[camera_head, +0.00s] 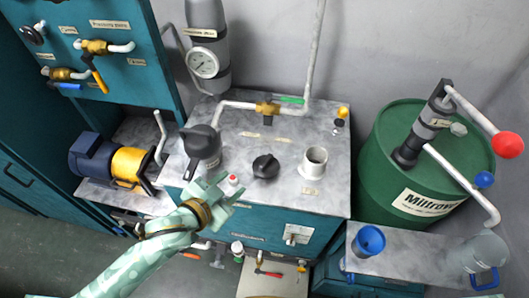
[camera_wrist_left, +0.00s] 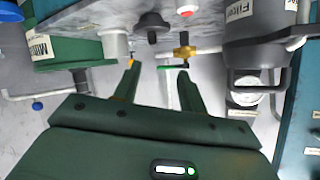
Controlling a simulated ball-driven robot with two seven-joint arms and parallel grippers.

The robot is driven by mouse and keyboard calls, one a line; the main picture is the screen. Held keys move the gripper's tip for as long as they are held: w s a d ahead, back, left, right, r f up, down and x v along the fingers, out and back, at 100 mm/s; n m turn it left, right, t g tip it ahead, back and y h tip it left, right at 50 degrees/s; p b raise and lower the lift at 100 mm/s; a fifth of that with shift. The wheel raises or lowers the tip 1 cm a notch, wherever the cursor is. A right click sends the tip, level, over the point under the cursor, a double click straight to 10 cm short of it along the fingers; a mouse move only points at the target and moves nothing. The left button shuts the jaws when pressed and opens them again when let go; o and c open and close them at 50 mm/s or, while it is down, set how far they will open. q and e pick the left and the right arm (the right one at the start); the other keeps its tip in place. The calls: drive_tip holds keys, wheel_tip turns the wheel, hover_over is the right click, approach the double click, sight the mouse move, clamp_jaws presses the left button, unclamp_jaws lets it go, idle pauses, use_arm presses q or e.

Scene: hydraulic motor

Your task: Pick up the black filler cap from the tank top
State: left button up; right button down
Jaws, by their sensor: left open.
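The black filler cap (camera_head: 265,166) lies on the grey tank top (camera_head: 248,196), left of the white open filler neck (camera_head: 314,160). It also shows in the left wrist view (camera_wrist_left: 152,24), beyond my fingertips and clear of them. My left gripper (camera_head: 228,190) is open and empty near the front edge of the tank top, to the left of the cap and nearer the front. In the left wrist view its two fingers (camera_wrist_left: 158,78) stand apart with nothing between them. My right gripper is in neither view.
A dark filter housing (camera_head: 202,146) stands on the tank top behind my left gripper, and a small red-topped fitting (camera_head: 233,179) is close beside it. A brass valve with a green handle (camera_head: 267,107) crosses the back. A green drum (camera_head: 400,160) stands right.

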use_arm(q)
drive_tip(key=n, duration=0.2)
drive_tip(key=n+b, duration=0.1)
drive_tip(key=b, duration=0.2)
approach(265, 161)
drive_tip(key=shift+h, duration=0.4)
drive_tip(key=x, duration=0.5)
drive_tip(key=shift+w, duration=0.3)
drive_tip(key=b+x, duration=0.1)
drive_tip(key=x, duration=0.1)
drive_tip(key=b+x, duration=0.1)
drive_tip(key=x, duration=0.1)
drive_tip(key=shift+w+a+f, duration=0.1)
drive_tip(key=shift+f, duration=0.3)
drive_tip(key=shift+w+d+f, duration=0.15)
drive_tip(key=shift+w+d, duration=0.1)
drive_tip(key=shift+w, duration=0.1)
drive_tip(key=shift+s, duration=0.1)
drive_tip(key=shift+c, duration=0.6)
clamp_jaws()
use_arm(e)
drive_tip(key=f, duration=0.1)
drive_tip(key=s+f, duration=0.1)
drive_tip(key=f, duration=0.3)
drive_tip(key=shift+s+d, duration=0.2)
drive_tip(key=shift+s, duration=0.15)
